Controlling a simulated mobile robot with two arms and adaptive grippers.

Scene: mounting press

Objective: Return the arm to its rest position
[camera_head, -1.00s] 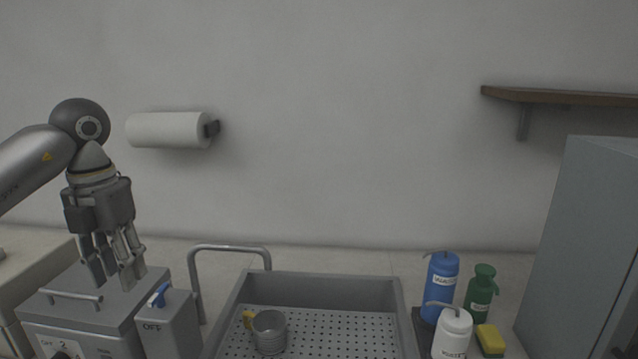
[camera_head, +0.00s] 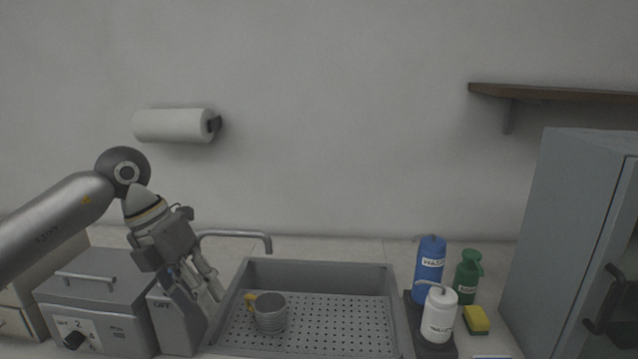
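My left arm comes in from the left, and its gripper (camera_head: 211,306) points down and to the right. The gripper hangs in front of the faucet, between the grey box-shaped machine (camera_head: 95,290) and the sink (camera_head: 317,271). Its fingers are spread apart with nothing visible between them. My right gripper is not in view.
A metal cup (camera_head: 271,315) stands on the perforated sink floor. Blue (camera_head: 430,270), green (camera_head: 468,280) and white (camera_head: 439,318) bottles and a yellow sponge (camera_head: 476,321) are right of the sink. A grey cabinet (camera_head: 560,230) stands at the right. The wall above the sink is clear.

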